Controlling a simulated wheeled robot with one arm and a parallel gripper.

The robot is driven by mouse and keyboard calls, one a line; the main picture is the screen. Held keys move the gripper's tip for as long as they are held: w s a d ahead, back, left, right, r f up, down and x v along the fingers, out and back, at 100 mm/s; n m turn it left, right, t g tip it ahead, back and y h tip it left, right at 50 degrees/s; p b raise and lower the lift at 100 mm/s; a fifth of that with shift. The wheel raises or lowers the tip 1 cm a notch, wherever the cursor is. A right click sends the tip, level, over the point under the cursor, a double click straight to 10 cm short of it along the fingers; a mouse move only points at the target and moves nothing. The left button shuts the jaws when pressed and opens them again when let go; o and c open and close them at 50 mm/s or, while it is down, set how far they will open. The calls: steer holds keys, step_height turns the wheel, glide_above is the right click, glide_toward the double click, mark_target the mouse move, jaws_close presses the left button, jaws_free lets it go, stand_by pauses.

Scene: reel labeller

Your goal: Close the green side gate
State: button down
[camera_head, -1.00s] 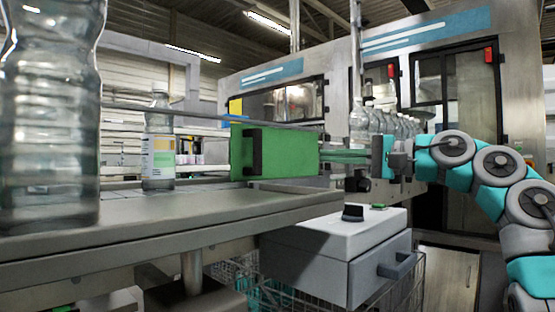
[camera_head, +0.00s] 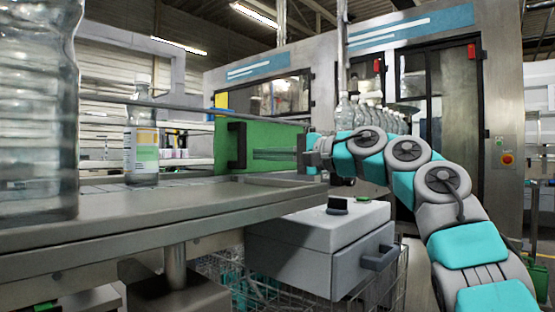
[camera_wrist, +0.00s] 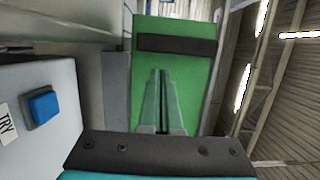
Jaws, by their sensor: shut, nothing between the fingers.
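The green side gate (camera_head: 275,133) is a flat panel at the far edge of the conveyor, with a black bar handle (camera_head: 237,145) near its left end. In the wrist view the green panel (camera_wrist: 205,80) fills the middle, with the black handle (camera_wrist: 178,44) across its top. My gripper (camera_head: 256,155) is in front of the gate's face, to the right of the handle. Its two fingers (camera_wrist: 158,76) are together with nothing between them and point toward the panel below the handle. I cannot tell whether the tips touch the panel.
A large clear bottle (camera_head: 38,110) and a labelled bottle (camera_head: 141,140) stand on the conveyor (camera_head: 150,225). A grey box with a drawer handle (camera_head: 320,235) is below the gripper, above a wire basket (camera_head: 225,270). Several bottles stand behind my arm.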

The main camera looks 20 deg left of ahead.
steer(key=shift+s+a, duration=0.2)
steer(key=shift+s, duration=0.4)
steer(key=shift+s+b, duration=0.15)
steer(key=shift+b, duration=0.2)
steer(key=s+a+b, duration=0.3)
steer(key=s, duration=0.5)
steer(key=s+a+b, duration=0.2)
steer(key=s+a, duration=0.2)
steer(key=s, duration=0.4)
steer(key=s+a+b, duration=0.3)
steer(key=s, duration=0.6)
steer(key=shift+a+b, duration=0.25)
steer(key=shift+b, duration=0.05)
steer(key=shift+s+a, duration=0.25)
steer(key=shift+s, duration=0.4)
